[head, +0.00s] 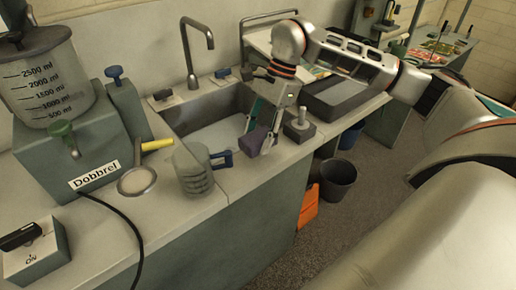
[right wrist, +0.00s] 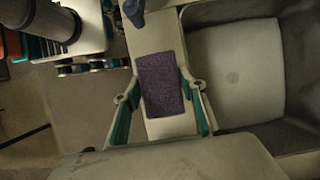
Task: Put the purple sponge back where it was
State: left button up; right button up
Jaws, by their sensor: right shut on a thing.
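The purple sponge (head: 252,142) is between the fingers of my right gripper (head: 261,132), at the front edge of the sink. In the right wrist view the sponge (right wrist: 162,88) shows as a dark purple block, with one finger of the right gripper (right wrist: 161,80) along each side. The gripper is shut on it. Below it in that view is the pale counter strip (right wrist: 168,127) beside the sink. I cannot tell whether the sponge touches the counter. My left gripper is not in view.
The sink (head: 180,112) lies behind the sponge, under a tap (head: 187,52). A clear jug (head: 190,172) with a blue handle stands to the left. A grey block with a knob (head: 299,130) stands close right. A dark bin (head: 338,178) is on the floor.

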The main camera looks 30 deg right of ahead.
aim_at(258, 158)
notch_tip(258, 158, down, 4)
jog(key=shift+r, duration=0.15)
jog(key=shift+f, duration=0.2)
jog(key=shift+f, duration=0.1)
jog(key=o, duration=0.8)
jog(key=shift+c, duration=0.2)
